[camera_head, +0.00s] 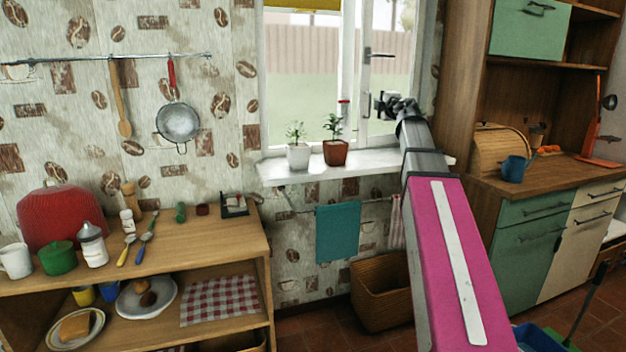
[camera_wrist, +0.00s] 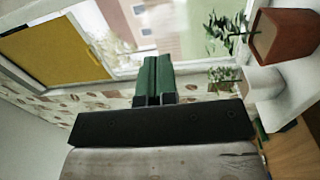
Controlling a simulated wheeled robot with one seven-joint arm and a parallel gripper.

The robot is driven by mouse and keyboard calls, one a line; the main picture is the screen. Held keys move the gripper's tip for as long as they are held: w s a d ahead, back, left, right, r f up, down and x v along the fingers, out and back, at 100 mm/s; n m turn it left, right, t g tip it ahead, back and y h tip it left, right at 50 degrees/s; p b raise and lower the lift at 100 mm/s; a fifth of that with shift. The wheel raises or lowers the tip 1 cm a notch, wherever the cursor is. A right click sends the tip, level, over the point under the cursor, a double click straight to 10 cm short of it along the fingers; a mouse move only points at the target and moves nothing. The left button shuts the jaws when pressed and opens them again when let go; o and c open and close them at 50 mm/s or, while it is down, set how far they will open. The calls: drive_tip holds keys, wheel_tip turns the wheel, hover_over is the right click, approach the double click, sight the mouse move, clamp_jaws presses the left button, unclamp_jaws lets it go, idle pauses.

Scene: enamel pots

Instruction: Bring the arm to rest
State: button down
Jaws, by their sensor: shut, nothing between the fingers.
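My gripper (camera_head: 383,103) is at the far end of my raised, outstretched arm, in front of the window and to the right of the potted plants in the head view. In the wrist view my gripper (camera_wrist: 154,72) shows its two green fingers side by side, shut together with nothing between them. The fingers point toward the window and touch nothing that I can see. In the head view my pink arm link partly hides the lower right of the scene.
A white pot (camera_head: 298,156) and a red-brown pot (camera_head: 336,153) with plants stand on the windowsill (camera_head: 385,165). A wooden shelf unit (camera_head: 215,242) with kitchenware is at left. A green and cream cabinet (camera_head: 530,235) is at right. A wicker basket (camera_head: 378,300) stands below the window.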

drive_tip(key=s+d+f+m+g+h, duration=0.2)
drive_tip(key=f+m+h, duration=0.3)
drive_tip(key=f, duration=0.7)
drive_tip(key=s+d+f+m+g+h, duration=0.25)
drive_tip(key=f+m, duration=0.45)
drive_tip(key=f, duration=0.4)
drive_tip(key=s+d+f+m+g+h, duration=0.15)
drive_tip(key=s+f+m+h, duration=0.35)
drive_tip(key=f, duration=0.7)
drive_tip(key=s+a+f+m+g+y, duration=0.1)
drive_tip(key=s+a+f+m+g, duration=0.15)
drive_tip(key=s+f, duration=0.45)
drive_tip(key=s+a+f+m+g+y, duration=0.15)
drive_tip(key=f+g, duration=0.25)
drive_tip(key=f, duration=0.7)
drive_tip(key=s+a+f+g+y, duration=0.2)
drive_tip(key=s+a+f, duration=0.1)
drive_tip(key=s, duration=0.3)
drive_tip(key=s+a+f+g+y, duration=0.2)
drive_tip(key=s+a+f+g, duration=0.1)
drive_tip(key=s+f, duration=0.3)
drive_tip(key=shift+s+a+g, duration=0.2)
drive_tip(key=shift+s+g, duration=0.15)
drive_tip(key=shift+s, duration=0.35)
